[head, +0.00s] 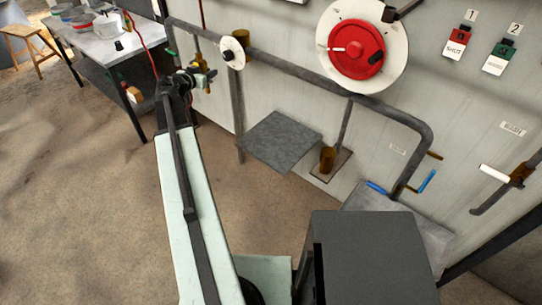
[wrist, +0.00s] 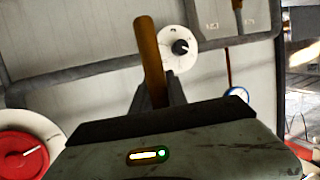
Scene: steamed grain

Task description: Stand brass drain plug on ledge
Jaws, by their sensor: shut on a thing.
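My gripper (head: 196,78) is out at the end of my arm, in front of the pale wall. In the wrist view its jaws (wrist: 158,92) are shut on a brass-brown rod-like piece, the drain plug (wrist: 149,50), which sticks up past the fingertips and leans slightly. Its lower end is hidden between the jaws. In the head view the plug is small and hard to tell from the brass fittings behind it. A bare grey square ledge (head: 280,141) juts from the wall, lower and to the right of my gripper, apart from it.
A brown cup-like fitting (head: 327,158) stands on a small plate right of the ledge. Grey pipes (head: 290,72) run along the wall, with a white dial (head: 232,46) near my gripper and a large red wheel (head: 355,49). A table (head: 110,46) with pots stands at upper left.

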